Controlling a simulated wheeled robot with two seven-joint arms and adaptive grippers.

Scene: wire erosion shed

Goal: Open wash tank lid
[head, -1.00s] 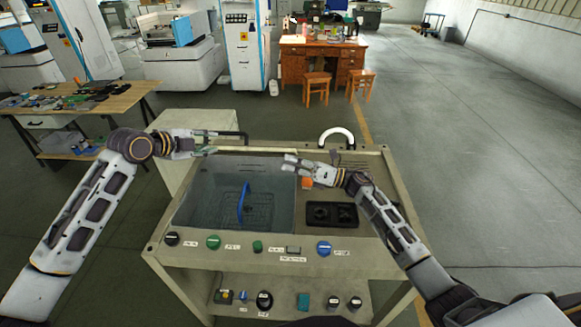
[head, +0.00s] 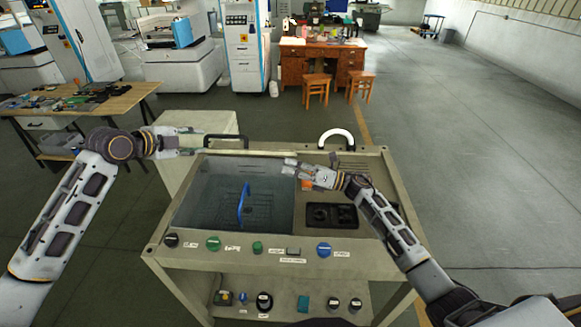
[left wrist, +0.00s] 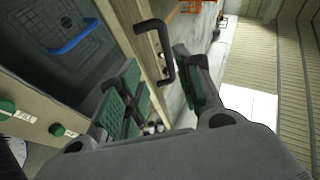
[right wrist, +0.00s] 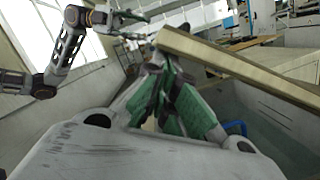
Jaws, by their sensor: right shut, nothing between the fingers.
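The wash tank (head: 203,206) is uncovered, with a basket and its blue handle (head: 241,203) visible inside. The lid (head: 250,153) appears raised at the tank's back edge, showing as a thin pale strip; its beige edge also shows in the right wrist view (right wrist: 235,62). A black bar handle (head: 226,136) stands behind that edge. My left gripper (head: 198,142) is open and empty, just left of the handle; in the left wrist view the handle (left wrist: 169,52) lies just beyond the parted fingers. My right gripper (head: 287,167) is shut and empty over the tank's right back corner.
A black recessed tray (head: 332,215) and a white curved handle (head: 336,136) are on the bench's right side. Knobs and buttons (head: 213,243) line the front. A cluttered wooden table (head: 75,103) stands at the left. The floor at right is clear.

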